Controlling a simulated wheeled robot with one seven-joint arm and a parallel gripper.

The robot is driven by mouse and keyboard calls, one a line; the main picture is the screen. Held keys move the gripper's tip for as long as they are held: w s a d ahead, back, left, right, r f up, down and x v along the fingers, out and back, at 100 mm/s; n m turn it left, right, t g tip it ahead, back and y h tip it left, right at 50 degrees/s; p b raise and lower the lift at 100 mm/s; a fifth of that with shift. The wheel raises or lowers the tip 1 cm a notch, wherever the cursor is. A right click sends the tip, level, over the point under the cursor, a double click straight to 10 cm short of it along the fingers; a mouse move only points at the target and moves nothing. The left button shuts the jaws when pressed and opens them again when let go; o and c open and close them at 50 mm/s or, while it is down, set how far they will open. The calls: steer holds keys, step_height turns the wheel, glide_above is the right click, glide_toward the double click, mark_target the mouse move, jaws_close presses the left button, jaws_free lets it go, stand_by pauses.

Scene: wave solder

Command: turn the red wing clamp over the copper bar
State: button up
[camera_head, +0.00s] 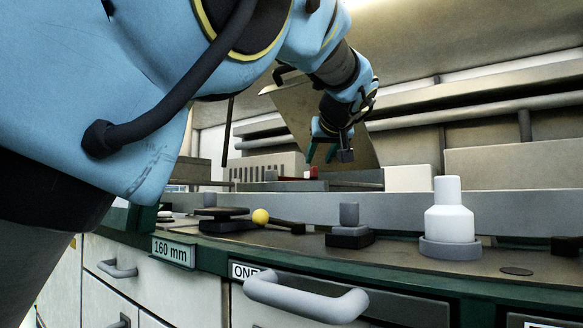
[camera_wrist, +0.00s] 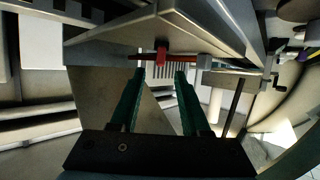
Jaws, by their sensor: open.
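The red wing clamp (camera_wrist: 161,54) shows in the wrist view just beyond my fingertips, with a red arm reaching left from its block. In the head view only a small red patch of it (camera_head: 314,172) shows, low behind the gripper. My gripper (camera_head: 321,155) has two green fingers; in the wrist view (camera_wrist: 160,75) they stand apart with nothing between them. The clamp lies ahead of the gap, apart from both fingertips as far as I can tell. I cannot make out the copper bar clearly in either view.
A tilted metal panel (camera_head: 297,112) stands close behind my wrist. A long grey rail (camera_head: 400,208) runs in front of the clamp area. On the near counter stand a white bottle (camera_head: 449,212), a dark block with a grey knob (camera_head: 349,222) and a yellow ball (camera_head: 260,216).

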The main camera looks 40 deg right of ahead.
steer(key=b+v, duration=0.1)
steer(key=v, duration=0.2)
steer(key=shift+f, duration=0.2)
steer(key=shift+b+v, duration=0.4)
steer(key=shift+v, duration=0.7)
steer(key=shift+w+r, duration=0.1)
